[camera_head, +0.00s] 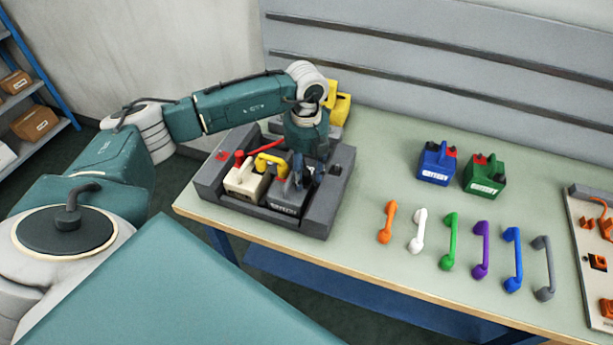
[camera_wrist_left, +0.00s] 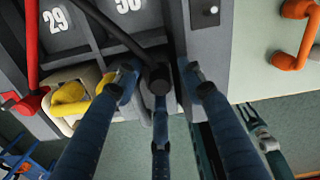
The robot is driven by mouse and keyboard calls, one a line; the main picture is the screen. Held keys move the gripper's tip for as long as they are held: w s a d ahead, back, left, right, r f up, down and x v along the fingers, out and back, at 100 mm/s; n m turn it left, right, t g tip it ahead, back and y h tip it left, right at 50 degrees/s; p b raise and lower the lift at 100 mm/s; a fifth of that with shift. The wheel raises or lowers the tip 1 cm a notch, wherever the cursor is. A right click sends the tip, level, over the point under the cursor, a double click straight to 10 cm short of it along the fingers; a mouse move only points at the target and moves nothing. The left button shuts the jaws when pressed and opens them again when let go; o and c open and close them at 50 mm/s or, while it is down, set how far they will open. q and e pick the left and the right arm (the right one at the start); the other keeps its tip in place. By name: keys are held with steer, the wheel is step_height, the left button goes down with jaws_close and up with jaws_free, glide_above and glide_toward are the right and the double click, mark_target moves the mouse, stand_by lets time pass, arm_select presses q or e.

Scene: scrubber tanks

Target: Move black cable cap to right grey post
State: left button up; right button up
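The black cable cap (camera_wrist_left: 158,78) is in the left wrist view, at the end of a black cable from the upper left. My left gripper (camera_wrist_left: 160,84) is open, with its three blue fingers around the cap and gaps visible at its sides. In the head view my left gripper (camera_head: 307,165) points down over the grey tank (camera_head: 285,202), which sits in the dark grey tray (camera_head: 322,215). The fingers hide much of the tank's top there. I cannot make out the right grey post clearly.
A cream tank (camera_head: 242,183) with a yellow handle and a red cap stands left of the grey tank. Blue (camera_head: 436,165) and green (camera_head: 484,178) tanks stand right of the tray, behind several coloured handles. An orange-fitted panel (camera_head: 597,255) is at the right edge.

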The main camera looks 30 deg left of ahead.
mark_target(306, 172)
stand_by(0.7)
arm_select(q)
steer(key=shift+c, duration=0.5)
jaws_close()
steer(key=shift+r, duration=0.1)
steer(key=shift+r+p, duration=1.85)
steer(key=shift+r, duration=1.05)
